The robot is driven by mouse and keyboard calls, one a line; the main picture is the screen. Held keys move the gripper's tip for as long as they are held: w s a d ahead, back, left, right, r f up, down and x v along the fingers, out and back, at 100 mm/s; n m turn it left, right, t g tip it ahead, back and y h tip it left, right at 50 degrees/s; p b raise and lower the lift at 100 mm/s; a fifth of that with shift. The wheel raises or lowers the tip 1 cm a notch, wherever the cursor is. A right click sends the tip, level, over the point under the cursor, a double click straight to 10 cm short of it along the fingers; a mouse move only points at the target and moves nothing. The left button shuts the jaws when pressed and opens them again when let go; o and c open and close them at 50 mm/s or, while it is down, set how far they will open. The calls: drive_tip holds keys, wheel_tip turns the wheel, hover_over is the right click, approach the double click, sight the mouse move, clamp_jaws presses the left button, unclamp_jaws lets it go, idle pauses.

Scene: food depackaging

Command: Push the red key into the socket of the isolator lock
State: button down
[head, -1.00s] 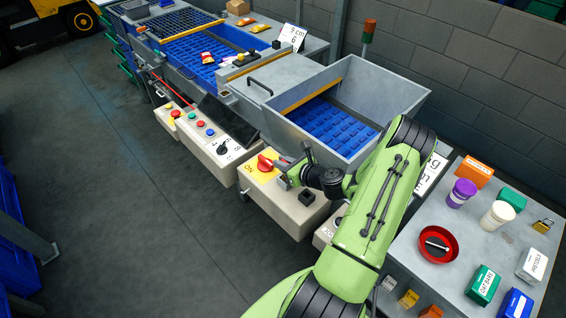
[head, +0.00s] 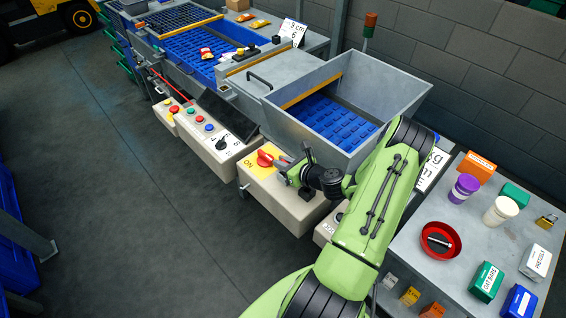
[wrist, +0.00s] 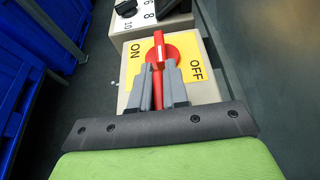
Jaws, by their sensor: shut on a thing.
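The isolator lock is a beige box with a yellow ON/OFF plate (wrist: 192,72) and a round red disc (wrist: 182,48) on it. The plate also shows in the head view (head: 252,169). My gripper (wrist: 159,70) is at the plate, its grey fingers shut on the narrow red key (wrist: 157,92). The key runs straight between the fingers toward the disc, and its far end overlaps the disc in the wrist view. I cannot tell how deep it sits in the socket. In the head view my gripper (head: 283,166) is just right of the red disc (head: 265,158).
A beige control box with buttons (head: 210,135) stands left of the isolator. The grey hopper (head: 375,85) rises behind it. The side table at right holds a red bowl (head: 455,240), a purple cup (head: 463,188) and several small boxes. The floor in front is clear.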

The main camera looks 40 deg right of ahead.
drive_tip(key=shift+f, duration=0.15)
drive_tip(key=c, duration=1.1)
unclamp_jaws()
drive_tip(key=shift+o, duration=0.2)
drive_tip(key=v, duration=1.6)
drive_tip(key=shift+w, duration=0.15)
